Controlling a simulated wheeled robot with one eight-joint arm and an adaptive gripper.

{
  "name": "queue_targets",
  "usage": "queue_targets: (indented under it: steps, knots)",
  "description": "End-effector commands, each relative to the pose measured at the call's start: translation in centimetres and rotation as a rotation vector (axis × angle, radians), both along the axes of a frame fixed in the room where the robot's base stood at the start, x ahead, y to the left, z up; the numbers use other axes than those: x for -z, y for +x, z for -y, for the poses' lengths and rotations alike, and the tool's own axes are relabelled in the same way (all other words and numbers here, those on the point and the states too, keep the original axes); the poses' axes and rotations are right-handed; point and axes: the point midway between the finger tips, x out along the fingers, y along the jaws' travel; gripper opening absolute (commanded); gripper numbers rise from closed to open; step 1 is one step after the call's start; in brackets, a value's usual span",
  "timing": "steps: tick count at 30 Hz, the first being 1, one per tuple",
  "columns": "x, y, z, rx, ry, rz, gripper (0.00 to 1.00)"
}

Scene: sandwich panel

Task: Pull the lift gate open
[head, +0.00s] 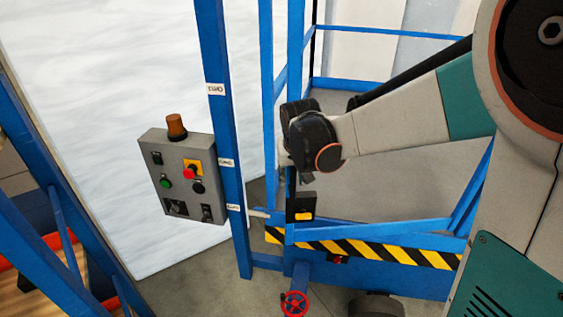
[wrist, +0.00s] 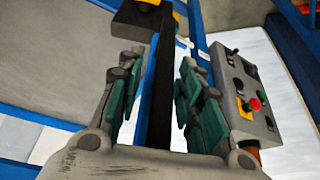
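The lift gate appears as blue bars beside the blue post that carries the control box; its frame bar (head: 268,110) stands upright in the head view. A black latch box with a yellow button (head: 303,215) sits low on the blue frame, and also shows at the top of the wrist view (wrist: 140,20). My gripper (head: 290,162) is above this box. In the wrist view my gripper (wrist: 157,95) has its green-padded fingers apart, one on each side of an upright blue bar with a dark face (wrist: 161,75). Gaps seem to show beside the bar; firm contact is not visible.
A grey control box (head: 183,185) with a red button and an orange beacon (head: 176,126) is left of my gripper, on a blue post (head: 222,120). A yellow-black striped sill (head: 385,250) and a red handwheel (head: 294,303) lie below. Blue rails stand behind.

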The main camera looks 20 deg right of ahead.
Motion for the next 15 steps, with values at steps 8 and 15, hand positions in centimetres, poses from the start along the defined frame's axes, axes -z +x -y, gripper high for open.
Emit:
queue_targets:
  steps: [8, 15]
  knots:
    - [0.2, 0.06, 0.02, 0.0, 0.0, 0.0, 0.33]
    - [0.18, 0.05, 0.01, 0.0, 0.0, 0.0, 0.0]
